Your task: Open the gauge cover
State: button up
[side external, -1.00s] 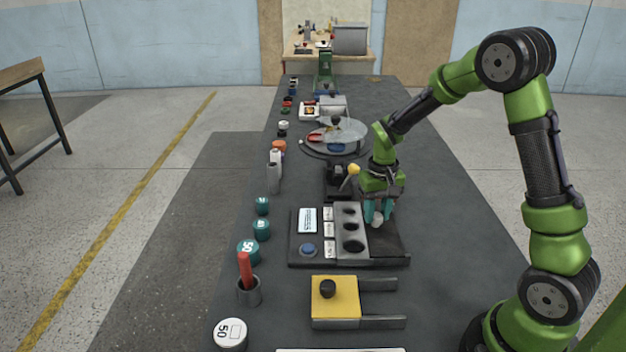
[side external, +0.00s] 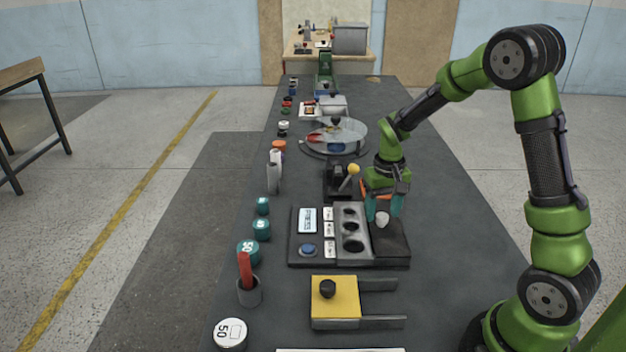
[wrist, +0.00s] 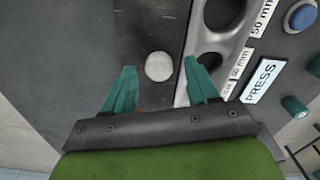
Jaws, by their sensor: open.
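The gauge (side external: 300,254) is a dark base with a small screen, a blue button and a grey block (side external: 352,257) with three uncovered round holes. A dark flat plate (side external: 392,242), seemingly the cover, lies flat to the right of the block. A round white knob (side external: 382,219) is on it. My gripper (side external: 384,214) is open over the knob. In the wrist view, the knob (wrist: 159,66) lies between the fingertips (wrist: 160,65), with gaps on both sides. The block (wrist: 208,48) is beside the right finger.
A yellow block with a black knob (side external: 335,305) on two grey rails is in front. A lever with a yellow ball (side external: 353,169) stands just behind the gauge. Teal weights (side external: 261,229) and a cup with a red handle (side external: 249,290) line the left. The table right of the plate is clear.

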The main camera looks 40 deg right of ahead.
aim_at(382, 215)
notch_tip(382, 215, up, 16)
jog(key=shift+r, duration=0.15)
dwell(0.4)
jog(key=s+a+r+n+t+y, duration=0.2)
jog(key=s+a+t, duration=0.5)
jog(key=s+a, duration=0.6)
jog(key=shift+a+r, duration=0.15)
jog(key=shift+a, duration=0.7)
